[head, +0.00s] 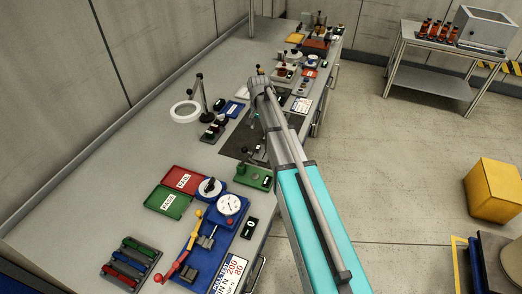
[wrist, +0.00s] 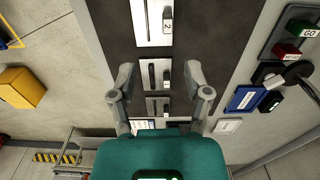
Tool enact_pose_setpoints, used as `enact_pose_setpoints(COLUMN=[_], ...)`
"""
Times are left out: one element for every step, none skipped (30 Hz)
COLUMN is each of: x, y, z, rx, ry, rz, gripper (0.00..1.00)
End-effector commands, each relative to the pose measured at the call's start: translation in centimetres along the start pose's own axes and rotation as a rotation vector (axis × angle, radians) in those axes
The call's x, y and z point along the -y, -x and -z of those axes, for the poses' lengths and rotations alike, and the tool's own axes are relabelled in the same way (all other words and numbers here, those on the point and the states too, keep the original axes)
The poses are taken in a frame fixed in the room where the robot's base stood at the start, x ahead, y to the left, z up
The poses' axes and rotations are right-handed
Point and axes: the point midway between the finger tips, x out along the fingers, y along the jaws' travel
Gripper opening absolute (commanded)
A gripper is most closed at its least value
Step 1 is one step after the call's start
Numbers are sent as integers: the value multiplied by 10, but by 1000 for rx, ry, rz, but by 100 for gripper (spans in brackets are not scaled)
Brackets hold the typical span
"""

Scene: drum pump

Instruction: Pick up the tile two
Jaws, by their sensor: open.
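Tile two is a small dark block with a white label marked "2" (wrist: 168,23). In the wrist view it lies near the top edge, on a pale plate (wrist: 142,30) beside a dark slot. My gripper (wrist: 163,72) is open and empty, its two grey fingers spread wide. In the wrist view the tile appears above the fingertips, in the gap's upper line and apart from both. In the head view my arm reaches over the dark mat on the bench, and I cannot make out the tile there.
Smaller slotted plates (wrist: 155,76) with dark blocks show between my fingers. In the head view, red (head: 180,179) and green trays (head: 168,202) and gauges stand nearer.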

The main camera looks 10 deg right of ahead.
Motion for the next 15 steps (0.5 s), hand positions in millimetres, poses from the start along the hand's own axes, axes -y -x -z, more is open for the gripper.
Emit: enact_pose_setpoints(x=[5, 6, 7, 7, 7, 7, 7, 7, 7, 7, 7, 7, 7, 7, 7], y=[3, 3, 3, 3, 3, 3, 3, 3, 3, 3, 3, 3, 3, 3, 2], z=[7, 9, 10, 11, 11, 11, 11, 10, 10, 10, 10, 10, 10, 10, 10], rx=[1, 1, 1, 1, 1, 1, 1, 1, 1, 1, 1, 1, 1, 1, 1], ry=[-12, -18, -24, -27, -29, -30, -30, -30, -30, -29, -29, -29, -29, -28, -28], rz=[0, 0, -1, -1, -1, -1, -1, -1, -1, -1, -1, -1, -1, 0, 0], gripper=[63, 63, 63, 63, 63, 63, 63, 63, 63, 63, 63, 63, 63, 63, 63])
